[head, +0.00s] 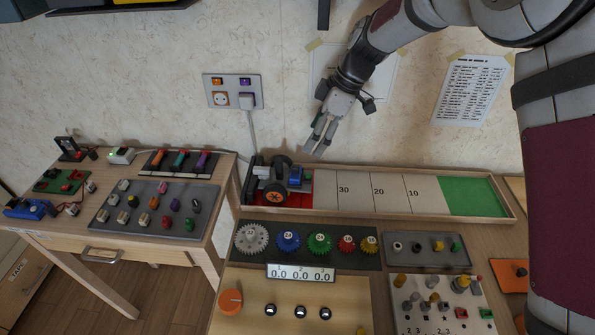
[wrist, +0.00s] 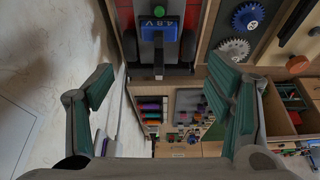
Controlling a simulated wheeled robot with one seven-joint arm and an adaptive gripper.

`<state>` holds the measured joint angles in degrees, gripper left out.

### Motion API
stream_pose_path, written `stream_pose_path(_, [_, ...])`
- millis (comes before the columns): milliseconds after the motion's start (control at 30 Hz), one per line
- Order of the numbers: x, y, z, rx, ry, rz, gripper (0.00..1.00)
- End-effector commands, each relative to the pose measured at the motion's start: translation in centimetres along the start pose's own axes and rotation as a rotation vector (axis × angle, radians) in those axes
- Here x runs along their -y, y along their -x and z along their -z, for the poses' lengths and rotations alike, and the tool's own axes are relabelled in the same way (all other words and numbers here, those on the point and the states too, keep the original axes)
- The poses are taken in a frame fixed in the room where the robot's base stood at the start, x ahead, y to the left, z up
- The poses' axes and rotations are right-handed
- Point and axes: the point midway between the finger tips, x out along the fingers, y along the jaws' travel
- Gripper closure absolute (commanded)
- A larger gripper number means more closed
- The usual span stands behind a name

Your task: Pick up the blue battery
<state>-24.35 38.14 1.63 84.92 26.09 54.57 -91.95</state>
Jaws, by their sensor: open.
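A blue battery (head: 296,175) sits on the small wheeled car (head: 274,195) at the left, red end of the long wooden track. In the wrist view the blue battery (wrist: 158,31) shows at the top, with a label on it and a green round part beside it. My gripper (head: 319,147) is above and slightly right of the battery, pointing down, apart from it. In the wrist view my gripper (wrist: 162,92) is open, with nothing between its two fingers.
The track (head: 400,208) has a raised rim and numbered white sections up to a green end. A gear panel (head: 340,257) stands in front of the track. The left table (head: 228,172) holds trays of coloured parts. A wall socket panel (head: 232,91) has a hanging cable.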

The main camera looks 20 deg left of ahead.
Motion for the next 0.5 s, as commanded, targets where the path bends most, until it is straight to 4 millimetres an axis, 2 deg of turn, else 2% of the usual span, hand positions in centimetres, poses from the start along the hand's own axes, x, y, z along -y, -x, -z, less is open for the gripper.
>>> stream_pose_path(300, [0.1,-5.9,0.0,0.002,-0.002,0.004,0.27])
stream_pose_path(500, [0.1,-7.4,-0.1,0.003,-0.003,0.0,0.27])
